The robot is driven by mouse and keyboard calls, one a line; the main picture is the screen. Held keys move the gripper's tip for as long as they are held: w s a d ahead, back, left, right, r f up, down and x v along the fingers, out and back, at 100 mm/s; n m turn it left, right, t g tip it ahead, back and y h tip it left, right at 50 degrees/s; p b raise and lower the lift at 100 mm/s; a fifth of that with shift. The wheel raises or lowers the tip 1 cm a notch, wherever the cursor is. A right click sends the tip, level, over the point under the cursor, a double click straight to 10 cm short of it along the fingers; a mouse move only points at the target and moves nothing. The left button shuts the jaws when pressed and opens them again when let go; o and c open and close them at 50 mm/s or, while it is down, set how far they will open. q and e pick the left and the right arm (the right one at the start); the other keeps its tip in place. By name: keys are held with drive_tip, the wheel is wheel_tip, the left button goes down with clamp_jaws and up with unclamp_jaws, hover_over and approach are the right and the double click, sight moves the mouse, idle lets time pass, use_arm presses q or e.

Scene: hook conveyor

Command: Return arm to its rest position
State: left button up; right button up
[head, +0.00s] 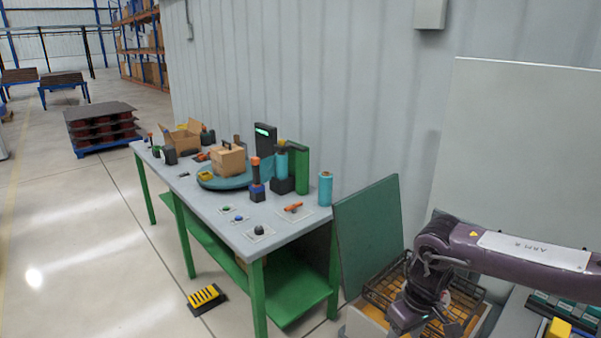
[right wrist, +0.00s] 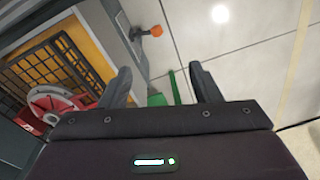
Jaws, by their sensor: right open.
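My right arm (head: 520,249), purple with a white label, comes in from the right in the head view. It is bent down over a wire basket, and its gripper end is low, near the bottom edge of that view. In the right wrist view my right gripper (right wrist: 162,86) is open, with its two dark fingers apart and nothing between them. The pale floor, a green strip and an orange knob (right wrist: 153,31) lie beyond the fingers. My left gripper is not in view.
A dark wire basket (head: 384,288) sits beneath my right arm. The right wrist view shows a red round part (right wrist: 52,104) beside its grid. A green board (head: 367,235) leans nearby. Left stands a green-legged workbench (head: 220,207) with boxes and bottles. Open floor (head: 90,240) lies left.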

drive_tip(key=w+a+f+n+t+y+b, duration=0.3)
drive_tip(key=a+f+y, duration=0.4)
drive_tip(key=a+f, duration=1.1)
wheel_tip(320, 180, down, 11)
drive_tip(key=s+a+m+t+b, duration=0.1)
drive_tip(key=s+a+t+b, duration=0.1)
drive_tip(key=b, duration=0.1)
drive_tip(key=s+d+f+m+h+b, duration=0.1)
drive_tip(key=s+d+f+m+h, duration=0.1)
drive_tip(key=s+d+f, duration=0.6)
drive_tip(key=s+d+f+m+h+b, duration=0.2)
drive_tip(key=s+d+f+h, duration=0.15)
drive_tip(key=s+f, duration=0.9)
use_arm(q)
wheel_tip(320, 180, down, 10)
drive_tip(key=b, duration=0.1)
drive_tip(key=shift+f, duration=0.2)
use_arm(e)
drive_tip(key=s+d+f+g, duration=0.1)
drive_tip(key=s+d+f, duration=0.2)
drive_tip(key=s, duration=0.5)
drive_tip(key=s+d+f+g+h, duration=0.1)
drive_tip(key=s+d+f+g, duration=0.1)
drive_tip(key=s+f, duration=0.3)
drive_tip(key=s+d+f+g+h, duration=0.1)
drive_tip(key=s+d+f, duration=0.3)
drive_tip(key=s, duration=0.8)
drive_tip(key=shift+d+m, duration=0.15)
drive_tip(key=shift+m, duration=0.25)
